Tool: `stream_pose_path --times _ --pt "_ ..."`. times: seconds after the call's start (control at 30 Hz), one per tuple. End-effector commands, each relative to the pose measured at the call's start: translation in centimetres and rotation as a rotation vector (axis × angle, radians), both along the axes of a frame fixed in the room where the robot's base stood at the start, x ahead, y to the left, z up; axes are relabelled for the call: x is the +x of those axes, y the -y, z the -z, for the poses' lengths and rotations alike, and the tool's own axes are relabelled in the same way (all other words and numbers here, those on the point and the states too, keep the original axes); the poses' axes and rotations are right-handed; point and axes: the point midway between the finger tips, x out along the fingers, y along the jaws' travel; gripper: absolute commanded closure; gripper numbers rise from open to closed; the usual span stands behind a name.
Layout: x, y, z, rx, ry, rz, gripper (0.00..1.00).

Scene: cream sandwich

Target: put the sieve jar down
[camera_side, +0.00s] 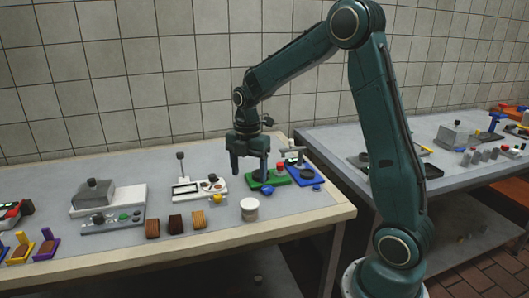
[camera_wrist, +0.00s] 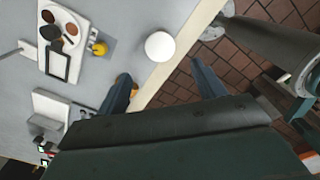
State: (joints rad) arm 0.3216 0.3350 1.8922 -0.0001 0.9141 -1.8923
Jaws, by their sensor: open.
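A small white round jar (camera_side: 249,209), which I take to be the sieve jar, stands upright on the table near its front edge. In the wrist view its round pale top (camera_wrist: 160,46) lies just beyond the gap between my fingers. My gripper (camera_side: 249,176) is open and empty. It hangs fingers down above the table, higher than the jar and apart from it. In the wrist view the two fingers (camera_wrist: 163,76) are spread wide with nothing between them.
A white tray (camera_side: 187,194) with round brown pieces and a yellow knob (camera_side: 217,198) lie left of the jar. Green (camera_side: 266,181) and blue (camera_side: 306,176) stations stand behind right. Brown and tan blocks (camera_side: 175,223) sit left. The table's front edge (camera_side: 285,229) is close to the jar.

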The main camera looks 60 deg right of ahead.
Motion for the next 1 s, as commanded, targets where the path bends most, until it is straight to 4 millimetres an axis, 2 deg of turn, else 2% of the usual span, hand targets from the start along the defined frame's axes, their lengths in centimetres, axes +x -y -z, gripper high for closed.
stream_pose_path --times 0.67,0.87,1.0 --pt "-0.1 -0.1 -0.3 -0.001 0.003 0.008 0.31" --pt "-0.9 -1.1 -1.9 -0.008 0.029 0.085 0.31" --pt "-2.2 -2.5 -3.9 -0.012 0.069 0.204 0.31"
